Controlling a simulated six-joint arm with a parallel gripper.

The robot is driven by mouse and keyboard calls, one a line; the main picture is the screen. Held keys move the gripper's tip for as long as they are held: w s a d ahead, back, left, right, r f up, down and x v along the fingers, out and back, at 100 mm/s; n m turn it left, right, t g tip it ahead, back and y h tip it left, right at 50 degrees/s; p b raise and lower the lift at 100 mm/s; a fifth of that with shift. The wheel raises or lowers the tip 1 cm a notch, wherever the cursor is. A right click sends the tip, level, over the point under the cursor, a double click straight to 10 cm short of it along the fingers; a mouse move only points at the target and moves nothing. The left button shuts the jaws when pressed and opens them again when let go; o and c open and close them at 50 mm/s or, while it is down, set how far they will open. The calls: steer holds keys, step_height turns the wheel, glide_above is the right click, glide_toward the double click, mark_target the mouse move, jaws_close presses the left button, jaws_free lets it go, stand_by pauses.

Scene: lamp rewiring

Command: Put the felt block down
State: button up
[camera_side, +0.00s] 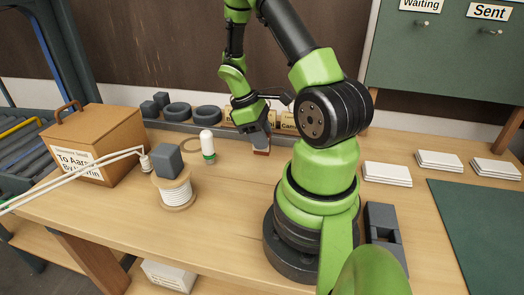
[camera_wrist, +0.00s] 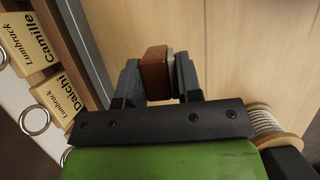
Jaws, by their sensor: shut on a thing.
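My gripper (camera_side: 262,146) is low over the back middle of the wooden table (camera_side: 235,205), pointing down. Its jaws, also in the wrist view (camera_wrist: 160,78), are shut on the felt block (camera_wrist: 154,72). The block is brown with a thin grey layer on its right side. In the side view its brown lower end (camera_side: 262,152) shows below the fingers, at or just above the table; I cannot tell whether it touches. The fingers hide part of it.
Left of my gripper stand a white bottle with a green band (camera_side: 207,146) and a spool (camera_side: 176,191) with a dark grey cube (camera_side: 168,160) on top. Name tags (camera_wrist: 62,97) line the back. Table in front of my gripper is clear.

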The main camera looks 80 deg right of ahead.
mark_target(264, 154)
steer(key=shift+f, duration=2)
steer(key=shift+f, duration=0.15)
steer(key=o, duration=0.9)
steer(key=shift+o, duration=0.2)
steer(key=w+a+r+t, duration=0.1)
steer(key=w+a+r, duration=0.15)
steer(key=r, duration=0.65)
steer(key=w+a+r+t, duration=0.2)
steer(key=w+r, duration=0.2)
steer(key=r, duration=0.4)
steer(key=s+a+r+m+t+y, duration=0.1)
steer(key=s+a+r+m+t, duration=0.1)
steer(key=a, duration=0.7)
steer(key=s+a+r+m+t+y, duration=0.1)
steer(key=s+a+r+t, duration=0.3)
steer(key=a+r, duration=0.5)
steer(key=m+t, duration=0.1)
steer(key=t, duration=0.1)
steer(key=shift+r+t, duration=0.15)
steer(key=shift+t, duration=0.25)
